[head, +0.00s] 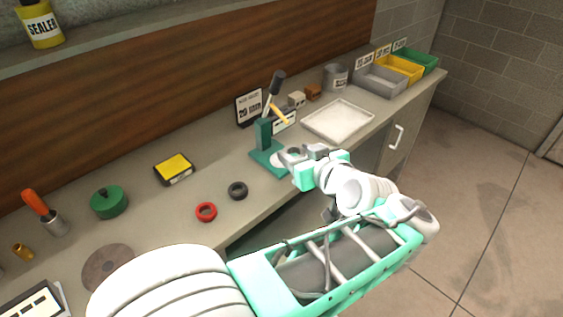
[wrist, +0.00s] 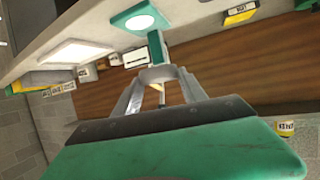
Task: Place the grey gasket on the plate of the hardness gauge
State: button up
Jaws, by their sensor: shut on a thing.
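The hardness gauge (head: 264,135) is a green stand with a lever on the counter, and its pale round plate (head: 278,160) sits on the green base. The plate also shows at the top of the wrist view (wrist: 139,22). My gripper (head: 298,153) is at the right side of the gauge, close to the plate. In the wrist view my gripper (wrist: 160,76) is shut on the grey gasket (wrist: 158,72), a ring between the fingertips. The gasket appears apart from the plate; the exact gap is hard to tell. The fingers partly hide it in the head view.
A black ring (head: 238,190) and a red ring (head: 206,211) lie left of the gauge. A white tray (head: 338,121) is to its right, with grey, yellow and green bins (head: 380,81) beyond. A small display (head: 249,106) stands behind the gauge. The front counter between rings and gauge is clear.

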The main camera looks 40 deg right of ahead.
jog(key=w+d+f, duration=0.2)
jog(key=w+f, duration=0.1)
jog(key=w, duration=0.1)
jog(key=w+d+f, duration=0.2)
jog(key=w+f, duration=0.1)
jog(key=w, duration=0.1)
jog(key=w+d+f, duration=0.2)
jog(key=w+f, duration=0.2)
jog(key=shift+d, duration=0.3)
jog(key=shift+f, duration=1.6)
jog(key=o, duration=1.3)
jog(key=shift+o, duration=0.2)
jog(key=shift+r, duration=0.1)
jog(key=shift+r+p, duration=0.25)
jog(key=shift+p, duration=0.3)
jog(key=v, duration=1.2)
jog(key=shift+b, duration=0.4)
